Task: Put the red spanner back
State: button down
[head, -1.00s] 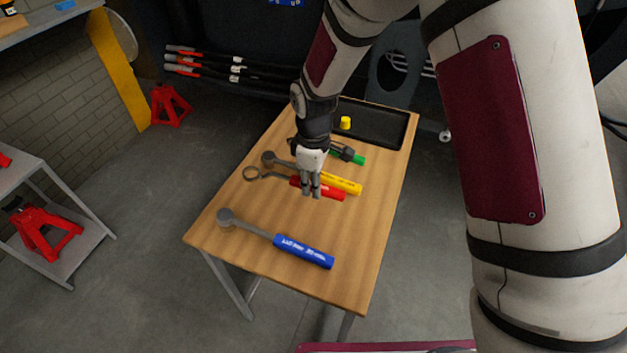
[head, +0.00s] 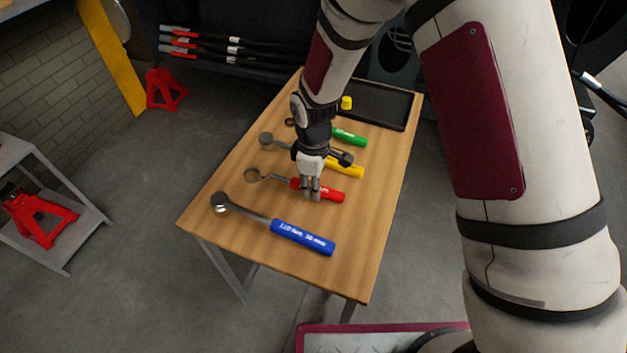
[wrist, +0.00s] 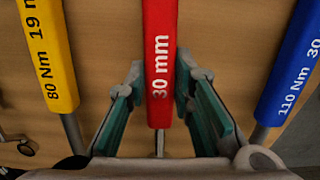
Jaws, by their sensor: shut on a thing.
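The red spanner (head: 331,195) has a red handle and a grey ring end (head: 252,175). It is between the yellow spanner (head: 347,169) and the blue spanner (head: 303,237), over the wooden table (head: 340,278). My gripper (head: 311,194) points down and is shut on the red handle. In the wrist view, the red handle (wrist: 158,60), marked "30 mm", lies between the teal finger pads of my gripper (wrist: 160,100). I cannot tell whether the spanner touches the tabletop or is slightly raised.
A green-handled tool (head: 350,137) lies beyond the yellow spanner, partly behind my wrist. A black tray (head: 385,122) with a yellow piece (head: 346,103) by it is at the table's far end. Red jack stands (head: 165,90) are to the left. The table's near end is bare.

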jog(key=c, duration=1.3)
grip_release()
notch_tip(320, 180, up, 12)
jog(key=shift+f, duration=0.1)
